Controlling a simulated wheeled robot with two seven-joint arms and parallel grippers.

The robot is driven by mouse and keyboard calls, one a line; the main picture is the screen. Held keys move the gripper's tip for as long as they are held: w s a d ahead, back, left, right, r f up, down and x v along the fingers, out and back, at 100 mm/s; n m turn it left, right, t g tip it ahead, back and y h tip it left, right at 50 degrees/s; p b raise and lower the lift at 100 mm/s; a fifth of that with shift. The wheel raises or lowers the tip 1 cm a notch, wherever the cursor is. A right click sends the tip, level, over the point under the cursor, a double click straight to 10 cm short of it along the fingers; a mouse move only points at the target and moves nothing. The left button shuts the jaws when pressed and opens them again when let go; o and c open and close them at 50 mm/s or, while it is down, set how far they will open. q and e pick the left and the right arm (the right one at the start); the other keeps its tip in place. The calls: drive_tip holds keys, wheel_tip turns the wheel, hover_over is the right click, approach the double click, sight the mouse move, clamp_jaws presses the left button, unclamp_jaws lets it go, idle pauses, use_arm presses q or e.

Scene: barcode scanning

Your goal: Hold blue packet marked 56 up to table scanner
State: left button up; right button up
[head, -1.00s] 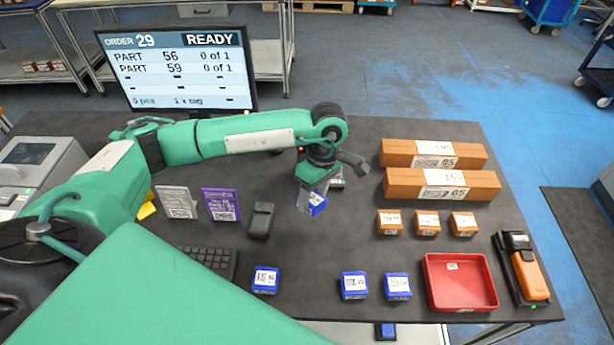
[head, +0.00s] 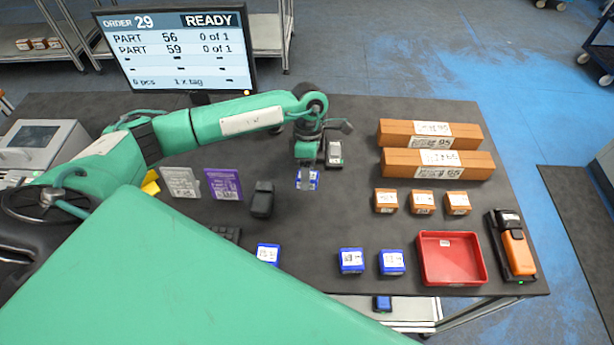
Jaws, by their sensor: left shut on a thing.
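My left gripper (head: 306,165) points down over the middle of the table, shut on a blue packet (head: 307,182) with a white label. The number on the packet is too small to read. A small dark device with a pale top (head: 334,153) stands just right of and behind the gripper. A black upright device (head: 262,199) stands to the left of the packet. I cannot tell for certain which of these two is the table scanner. My right gripper is not in view.
The monitor (head: 178,48) lists parts 56 and 59, each 0 of 1. Blue packets (head: 351,261) (head: 392,262) (head: 268,254) lie near the front edge. A red tray (head: 450,258), an orange-black handheld device (head: 512,246), small orange boxes (head: 422,202) and long boxes (head: 436,164) stand right.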

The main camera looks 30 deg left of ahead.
use_arm(q)
drive_tip(key=shift+w+a+f, duration=0.25)
drive_tip(key=shift+w+f, duration=0.3)
idle(1.0)
